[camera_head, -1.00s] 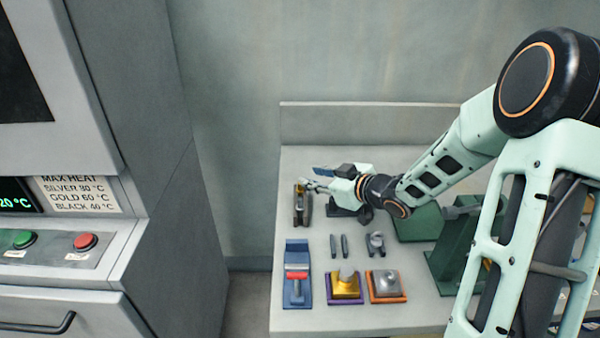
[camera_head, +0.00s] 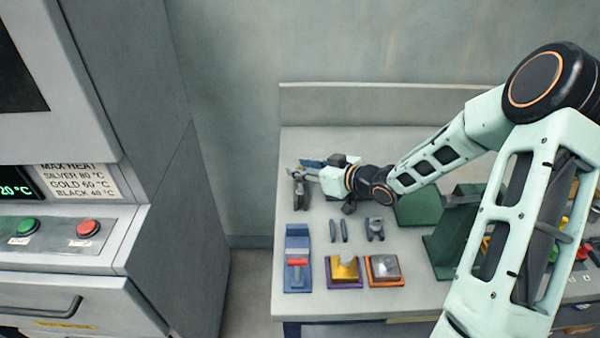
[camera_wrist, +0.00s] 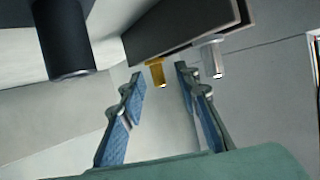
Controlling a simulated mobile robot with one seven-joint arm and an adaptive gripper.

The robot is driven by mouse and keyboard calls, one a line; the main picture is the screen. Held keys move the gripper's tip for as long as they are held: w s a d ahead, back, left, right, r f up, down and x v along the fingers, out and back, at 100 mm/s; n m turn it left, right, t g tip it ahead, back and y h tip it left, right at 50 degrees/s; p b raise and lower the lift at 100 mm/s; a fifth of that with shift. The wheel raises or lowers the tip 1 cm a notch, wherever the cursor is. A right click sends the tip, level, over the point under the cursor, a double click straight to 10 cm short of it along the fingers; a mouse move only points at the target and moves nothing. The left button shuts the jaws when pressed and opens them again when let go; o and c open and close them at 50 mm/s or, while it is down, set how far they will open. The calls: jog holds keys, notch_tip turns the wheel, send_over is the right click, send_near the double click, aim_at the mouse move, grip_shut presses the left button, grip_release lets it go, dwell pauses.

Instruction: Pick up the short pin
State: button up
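In the wrist view, a gold pin (camera_wrist: 157,73) and a silver pin (camera_wrist: 212,57) stick out from a dark bar (camera_wrist: 185,30). The gold pin looks a little shorter, but I cannot be sure which is the short pin. My gripper (camera_wrist: 160,70) is open. Its two blue-padded fingers stand apart, with the gold pin between their tips in the picture; no contact shows. In the head view, my gripper (camera_head: 307,172) is at the top of a small dark rack (camera_head: 300,194) at the table's back left. The pins are too small to tell there.
A dark cylinder (camera_wrist: 65,40) is at the upper left of the wrist view. On the table (camera_head: 420,290) are a blue stand (camera_head: 297,243), a purple-edged block (camera_head: 343,284), an orange-edged block (camera_head: 384,282) and a green fixture (camera_head: 455,230). A grey machine (camera_head: 60,240) stands left.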

jog(key=shift+w+a+f, duration=0.1)
jog(key=shift+w+a, duration=0.15)
jog(key=shift+c, duration=0.4)
grip_shut()
